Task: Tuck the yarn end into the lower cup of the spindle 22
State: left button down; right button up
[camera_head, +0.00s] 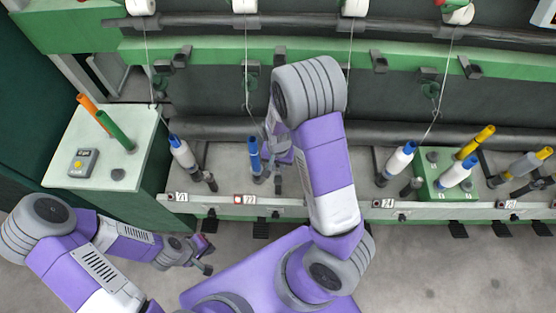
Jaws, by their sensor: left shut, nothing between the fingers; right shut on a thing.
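Spindle 22 carries a bare blue tube (254,154) and stands behind the label marked 22 (250,199). A thin white yarn (247,75) hangs from the roll above and bends toward my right gripper (270,147). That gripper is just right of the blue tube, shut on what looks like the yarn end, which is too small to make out. The lower cup cannot be clearly made out at this size. My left gripper (207,256) is shut and empty, low in front of the rail, apart from everything.
A blue-tipped white bobbin (182,152) stands left. A side cabinet (75,180) bears orange and green tubes and a grey device. Other bobbins (398,158) and a green box (430,185) are at right. My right arm hides the rail's middle. The floor in front is clear.

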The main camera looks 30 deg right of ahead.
aim_at(278, 171)
jog(key=shift+f+b, duration=2.2)
jog(key=shift+f, duration=0.15)
jog(key=shift+f+b, duration=1)
jog(key=shift+f, duration=0.25)
jog(key=o, duration=0.8)
jog(key=shift+r, duration=0.1)
notch_tip(278, 171, up, 8)
jog(key=p, duration=0.2)
jog(key=shift+f+p, duration=0.25)
jog(key=shift+p, duration=0.15)
jog(key=shift+f, duration=0.1)
